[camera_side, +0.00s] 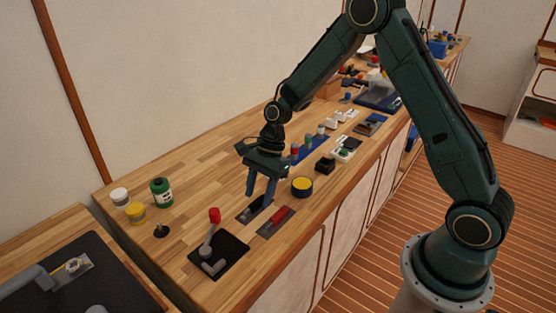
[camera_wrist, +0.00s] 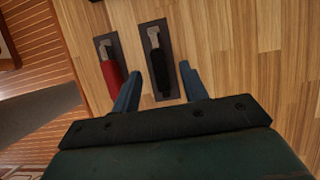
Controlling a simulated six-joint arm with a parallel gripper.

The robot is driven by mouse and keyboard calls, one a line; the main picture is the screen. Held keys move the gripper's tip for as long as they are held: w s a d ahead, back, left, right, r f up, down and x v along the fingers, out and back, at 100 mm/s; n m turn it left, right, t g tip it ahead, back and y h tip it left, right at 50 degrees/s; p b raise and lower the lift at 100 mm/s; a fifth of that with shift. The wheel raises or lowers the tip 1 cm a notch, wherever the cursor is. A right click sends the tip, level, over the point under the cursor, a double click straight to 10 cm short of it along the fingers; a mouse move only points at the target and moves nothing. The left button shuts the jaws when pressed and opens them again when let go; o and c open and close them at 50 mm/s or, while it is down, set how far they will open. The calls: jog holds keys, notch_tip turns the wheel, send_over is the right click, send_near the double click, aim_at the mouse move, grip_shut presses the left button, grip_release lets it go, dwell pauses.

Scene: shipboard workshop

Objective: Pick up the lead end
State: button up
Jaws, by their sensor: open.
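Two handle-like pieces with grey metal ends, which look like lead ends, lie on dark plates on the wooden bench. The black one (camera_wrist: 158,72) lies between my fingers in the wrist view; in the side view its plate (camera_side: 244,216) is just below my gripper. The red one (camera_wrist: 112,76) lies just left of my left finger in the wrist view, and nearer the bench's front edge in the side view (camera_side: 279,216). My gripper (camera_side: 260,193) is open, pointing down and empty; its fingers (camera_wrist: 160,72) straddle the black piece in view. Its exact height above the bench is hard to tell.
A red-knobbed lever (camera_side: 214,215) stands on a black plate towards the front. A yellow-topped dark tin (camera_side: 302,187) is close to my gripper's right. A green jar (camera_side: 161,192) and small pots stand at left. Bare wood separates these groups.

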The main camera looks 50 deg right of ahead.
aim_at(258, 199)
jog(key=shift+x, duration=0.85)
grip_shut()
jog(key=shift+r, duration=0.15)
notch_tip(258, 199, up, 20)
dwell(0.6)
jog(key=shift+d, duration=0.1)
dwell(0.5)
